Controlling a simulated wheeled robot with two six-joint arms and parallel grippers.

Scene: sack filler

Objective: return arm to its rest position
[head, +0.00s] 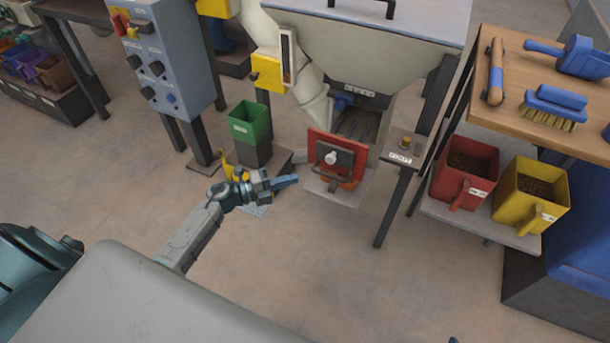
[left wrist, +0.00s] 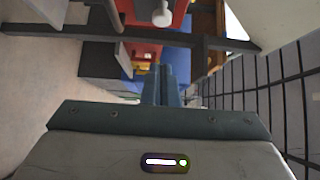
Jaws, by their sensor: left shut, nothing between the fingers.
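My left gripper (head: 286,181) is shut and empty. Its arm reaches in from the lower left of the head view, and the fingers point right, in front of the filler's red panel (head: 322,151). In the left wrist view the two blue-grey fingers (left wrist: 162,84) lie together with nothing between them. The red panel with its pale knob (left wrist: 162,14) shows beyond them at the top. The fingers look apart from the panel, though the exact gap is hard to tell.
A green bin (head: 249,123) stands on a dark stand behind my left gripper. A control box (head: 165,55) stands at upper left. Right of the filler, a shelf holds a red bin (head: 465,173) and a yellow bin (head: 531,194) below brushes. The floor (head: 330,270) in front is clear.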

